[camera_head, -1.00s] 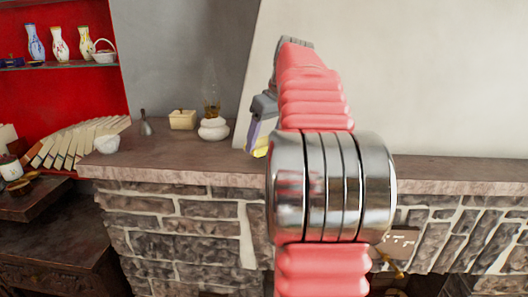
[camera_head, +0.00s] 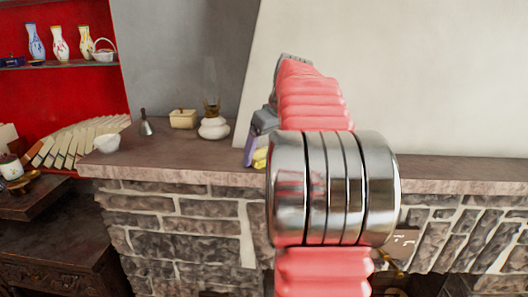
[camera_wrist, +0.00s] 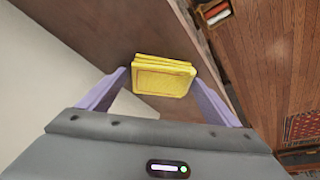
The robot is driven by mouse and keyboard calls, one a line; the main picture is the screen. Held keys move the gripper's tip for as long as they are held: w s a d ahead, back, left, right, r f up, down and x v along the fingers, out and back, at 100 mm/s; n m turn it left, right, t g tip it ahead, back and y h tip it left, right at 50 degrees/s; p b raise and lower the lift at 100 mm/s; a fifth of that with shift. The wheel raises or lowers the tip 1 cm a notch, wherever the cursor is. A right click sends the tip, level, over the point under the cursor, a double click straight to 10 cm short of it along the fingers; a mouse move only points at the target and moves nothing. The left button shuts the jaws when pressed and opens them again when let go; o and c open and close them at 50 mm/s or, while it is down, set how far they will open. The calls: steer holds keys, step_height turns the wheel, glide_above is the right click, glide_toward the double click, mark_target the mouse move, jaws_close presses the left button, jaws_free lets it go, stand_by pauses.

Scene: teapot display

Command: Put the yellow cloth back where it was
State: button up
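The yellow cloth (camera_wrist: 163,77) is a folded, flat bundle between the tips of the two purple fingers of my gripper (camera_wrist: 158,72) in the wrist view. The fingers are spread to about the cloth's width and appear to hold it by its sides. In the head view, the cloth (camera_head: 260,158) shows as a small yellow patch beside a purple finger of my gripper (camera_head: 252,152), low over the mantel shelf (camera_head: 190,159). My arm hides part of the gripper and cloth there. I cannot tell whether the cloth touches the shelf.
A white-based oil lamp (camera_head: 213,128), a cream box (camera_head: 183,119), a bell (camera_head: 146,125) and a white bowl (camera_head: 107,143) stand on the shelf to the left. The wall rises behind it. Bare shelf lies between lamp and gripper.

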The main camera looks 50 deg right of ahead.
steer(key=v, duration=1.2)
steer(key=shift+r, duration=0.1)
stand_by(0.7)
steer(key=a+f, duration=0.4)
steer(key=a, duration=0.8)
steer(key=a+f, duration=0.3)
steer(key=a, duration=0.9)
steer(key=s+a+f+n+t, duration=0.1)
steer(key=s+a+f, duration=1)
steer(key=a+f, duration=0.4)
steer(key=shift+s+f+y, duration=0.3)
steer(key=shift+s+f, duration=0.1)
steer(key=shift+f, duration=0.2)
steer(key=shift+a, duration=0.1)
